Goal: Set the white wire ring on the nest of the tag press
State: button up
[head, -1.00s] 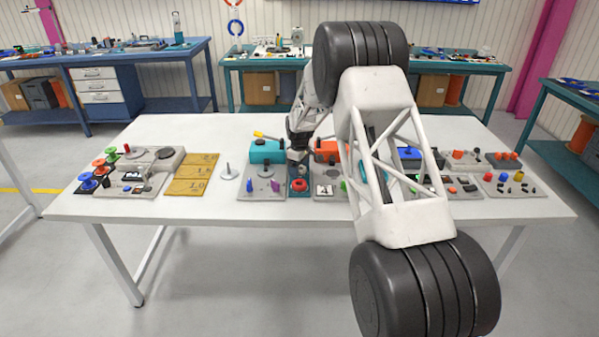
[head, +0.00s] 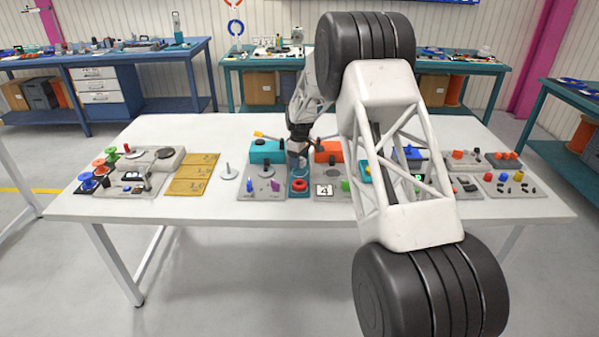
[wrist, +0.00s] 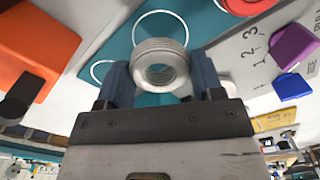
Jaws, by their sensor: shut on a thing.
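In the head view my gripper (head: 298,160) hangs over a narrow teal board (head: 299,194) in the middle of the table; the ring is too small to make out there. In the wrist view the teal board (wrist: 205,20) lies behind the ring and bears white circle outlines. I cannot tell for certain which fixture is the tag press, or see its nest.
A teal box (head: 266,151) and an orange box (head: 327,151) flank my gripper. A red round part (head: 299,184) is on the teal board's near end. A tile marked 4 (head: 324,190) lies to the right. My arm hides part of the right side. The table front is clear.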

notch_tip(320, 180, up, 4)
jog(key=shift+f, duration=0.1)
jog(key=shift+d, duration=0.15)
dwell(0.4)
jog(key=d+m, duration=0.2)
jog(key=d, duration=0.2)
jog(key=d+m, duration=0.2)
jog(key=d, duration=0.3)
jog(key=s+d+m, duration=0.1)
jog(key=d+m, duration=0.1)
jog(key=d, duration=0.2)
jog(key=shift+d, duration=0.15)
jog(key=shift+f, duration=0.15)
jog(key=shift+f, duration=2.2)
jog(key=shift+f, duration=0.2)
